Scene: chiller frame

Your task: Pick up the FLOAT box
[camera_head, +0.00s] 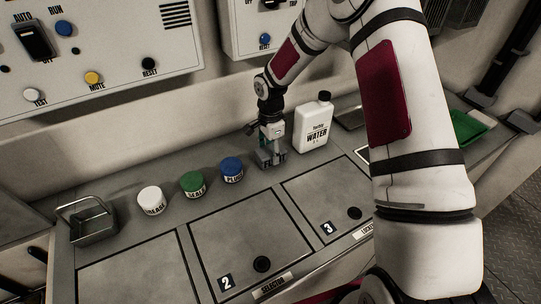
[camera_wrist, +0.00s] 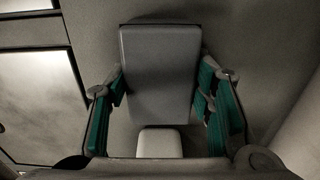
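The FLOAT box (camera_head: 268,158) is a small grey block on the grey worktop, left of the white water bottle. Its lettering is partly covered by my gripper (camera_head: 271,142), which points down over it. In the wrist view the grey box (camera_wrist: 160,75) fills the space between the green-padded fingers of my gripper (camera_wrist: 162,88). One finger stands on each side, with narrow gaps that look open. A small pale block (camera_wrist: 159,143) shows below the box's near edge; I cannot tell what it is.
A white WATER bottle (camera_head: 314,127) stands close to the right of my gripper. Blue (camera_head: 232,169), green (camera_head: 193,184) and white (camera_head: 151,200) lidded jars stand in a row to the left. A metal wire-handled holder (camera_head: 88,222) is farther left. Panelled lids (camera_head: 250,240) lie in front.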

